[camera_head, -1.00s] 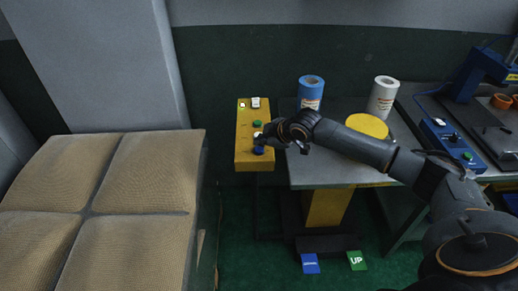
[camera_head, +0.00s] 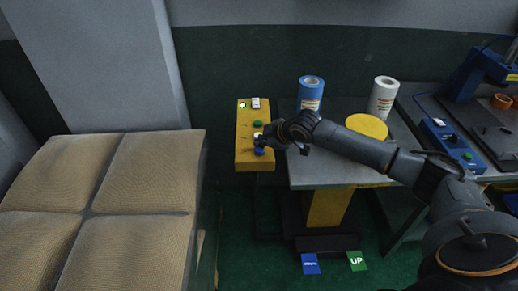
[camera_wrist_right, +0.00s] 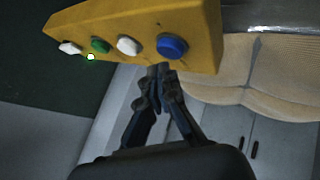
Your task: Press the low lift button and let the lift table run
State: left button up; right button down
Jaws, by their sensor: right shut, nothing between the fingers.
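A yellow control box (camera_head: 244,145) stands left of the grey table. It carries a green button (camera_wrist_right: 100,46), a white button (camera_wrist_right: 129,45), a blue button (camera_wrist_right: 172,46) and another white button (camera_wrist_right: 69,47). No lettering marks which one is the low lift button. My right gripper (camera_head: 262,142) is at the box's near end, beside the blue and nearer white buttons. In the wrist view its closed, empty fingertips (camera_wrist_right: 164,71) are just below the blue button; contact cannot be told. I cannot identify the lift table for certain. My left gripper is out of view.
Tan padded blocks (camera_head: 142,172) fill the left. The grey table (camera_head: 330,170) has a yellow support and holds a blue roll (camera_head: 311,91), a white roll (camera_head: 383,98) and a yellow disc (camera_head: 367,126). Blue (camera_head: 310,263) and green (camera_head: 357,260) pedals sit on the floor.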

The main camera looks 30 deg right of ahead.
jog(key=shift+f, duration=0.3)
